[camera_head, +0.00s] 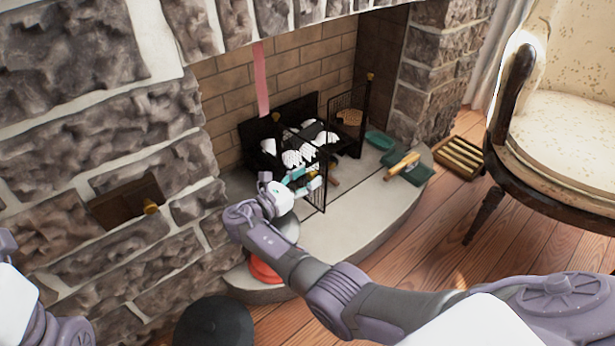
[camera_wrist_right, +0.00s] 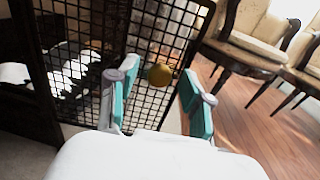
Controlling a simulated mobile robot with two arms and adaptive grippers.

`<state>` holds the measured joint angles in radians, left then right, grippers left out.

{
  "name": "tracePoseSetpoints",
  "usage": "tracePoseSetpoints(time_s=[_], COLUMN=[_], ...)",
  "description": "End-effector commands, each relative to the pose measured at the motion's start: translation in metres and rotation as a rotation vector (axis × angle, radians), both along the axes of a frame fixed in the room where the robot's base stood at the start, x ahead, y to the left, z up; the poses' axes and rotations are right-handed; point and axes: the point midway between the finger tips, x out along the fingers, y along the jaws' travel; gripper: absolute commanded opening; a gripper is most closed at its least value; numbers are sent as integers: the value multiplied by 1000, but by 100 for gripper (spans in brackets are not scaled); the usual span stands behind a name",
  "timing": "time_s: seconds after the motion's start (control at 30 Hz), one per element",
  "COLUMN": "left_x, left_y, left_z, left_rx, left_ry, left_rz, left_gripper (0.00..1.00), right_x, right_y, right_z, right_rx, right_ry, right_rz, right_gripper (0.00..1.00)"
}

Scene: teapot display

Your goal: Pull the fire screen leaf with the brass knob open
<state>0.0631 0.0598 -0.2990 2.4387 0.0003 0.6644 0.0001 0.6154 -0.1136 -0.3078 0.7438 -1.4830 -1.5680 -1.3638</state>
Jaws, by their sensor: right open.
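The black mesh fire screen has a near leaf (camera_head: 318,190) and a far leaf (camera_head: 347,100) in front of the firebox. In the right wrist view, one mesh panel (camera_wrist_right: 75,40) is at the left and another mesh panel (camera_wrist_right: 165,30) is behind the fingers. A round brass knob (camera_wrist_right: 160,74) shows between my right gripper's (camera_wrist_right: 160,90) two teal fingers, which are open. Contact with the knob cannot be told. In the head view my right gripper (camera_head: 302,180) is beside the near leaf and partly covers it. My left gripper is out of view.
White logs (camera_head: 303,145) lie in the grate. A teal dish (camera_head: 379,140) and a green tray (camera_head: 412,173) are on the stone hearth (camera_head: 365,210). A slatted wooden box (camera_head: 461,156) and an armchair (camera_head: 570,120) stand right. A pink ribbon (camera_head: 261,80) hangs above.

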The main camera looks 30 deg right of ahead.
Motion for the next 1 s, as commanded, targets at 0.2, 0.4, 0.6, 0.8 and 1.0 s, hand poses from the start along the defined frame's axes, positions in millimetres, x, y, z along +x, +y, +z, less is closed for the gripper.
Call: tracePoseSetpoints(time_s=[0.2,0.4,0.6,0.8,1.0], left_x=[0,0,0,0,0], left_y=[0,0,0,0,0], left_z=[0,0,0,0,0], left_rx=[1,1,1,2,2], left_ry=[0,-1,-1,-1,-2], left_rz=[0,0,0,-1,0], left_gripper=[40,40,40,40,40], right_x=[-10,-18,-20,-20,-20], right_y=[36,60,65,65,64], right_z=[0,0,0,0,0], right_rx=[2,1,0,0,0], right_ry=[1,0,0,0,0], right_rz=[3,1,0,0,0], right_gripper=[50,50,50,50,50])
